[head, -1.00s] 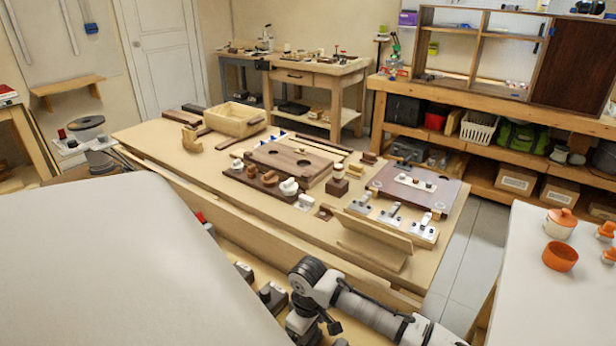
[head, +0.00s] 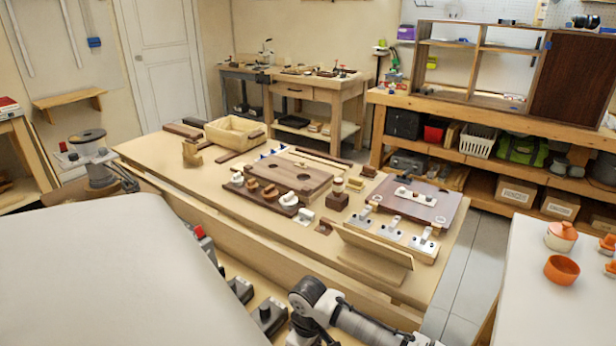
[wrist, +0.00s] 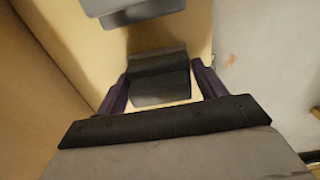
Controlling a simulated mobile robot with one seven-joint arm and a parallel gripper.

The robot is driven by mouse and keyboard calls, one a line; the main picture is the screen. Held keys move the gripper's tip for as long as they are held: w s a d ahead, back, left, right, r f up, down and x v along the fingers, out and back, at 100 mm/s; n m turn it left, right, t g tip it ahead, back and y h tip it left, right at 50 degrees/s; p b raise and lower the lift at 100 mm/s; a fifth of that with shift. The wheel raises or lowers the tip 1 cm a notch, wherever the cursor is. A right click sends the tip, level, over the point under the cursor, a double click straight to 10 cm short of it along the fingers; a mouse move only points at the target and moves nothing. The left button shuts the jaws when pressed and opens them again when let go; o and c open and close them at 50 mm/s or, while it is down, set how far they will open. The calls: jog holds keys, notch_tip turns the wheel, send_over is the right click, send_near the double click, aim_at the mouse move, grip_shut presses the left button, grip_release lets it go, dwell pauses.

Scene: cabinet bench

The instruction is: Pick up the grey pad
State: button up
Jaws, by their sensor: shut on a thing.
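In the wrist view, a dark grey pad (wrist: 160,85) with a stepped top sits between the two purple fingers of my gripper (wrist: 161,74). The gripper is shut on it. The pad is over a pale wooden surface; I cannot tell whether it still touches that surface. A second, lighter grey block (wrist: 130,10) is ahead of it at the top edge. In the head view, my arm is at the bottom centre and hides its own gripper. Grey blocks (head: 241,288) and (head: 268,316) show on the low wooden ledge left of my arm.
A red-topped block (head: 204,240) is farther along the ledge. A white table (head: 540,310) with an orange bowl (head: 561,270) stands at right.

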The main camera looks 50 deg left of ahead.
notch_tip(320, 180, up, 20)
jog(key=b, duration=0.1)
dwell(0.4)
jog(key=o, duration=0.3)
jog(key=shift+c, duration=0.9)
jog(key=shift+s+f, duration=0.1)
